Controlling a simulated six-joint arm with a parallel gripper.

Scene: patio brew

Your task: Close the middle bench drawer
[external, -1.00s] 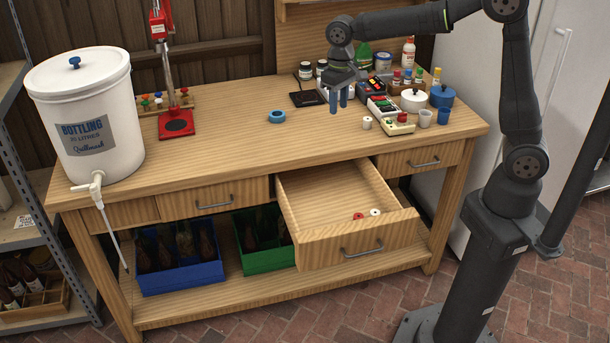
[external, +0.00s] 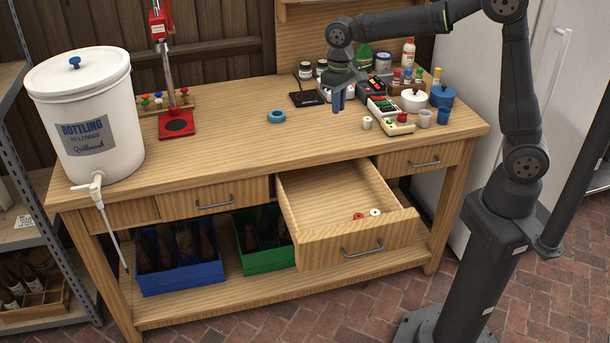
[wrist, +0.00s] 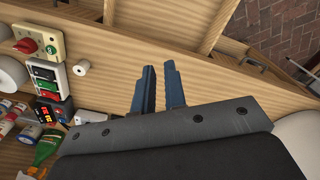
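The middle bench drawer (external: 362,242) is pulled far out of the bench front, and its bar handle (external: 361,250) is on the front panel. A red round piece (external: 358,216) and a white round piece (external: 375,211) lie inside near the front. My gripper (external: 338,106) is above the bench top, behind the drawer and apart from it, with its fingers pointing down. In the wrist view its two blue fingers (wrist: 159,75) stand apart with nothing between them, so it is open and empty.
On the bench top (external: 230,140), a blue ring (external: 276,116) lies left of my gripper. A small white cylinder (external: 367,123), a control box (external: 398,124) and cups stand to its right. A white bucket (external: 85,120) stands at the left end. The space before the drawer is clear.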

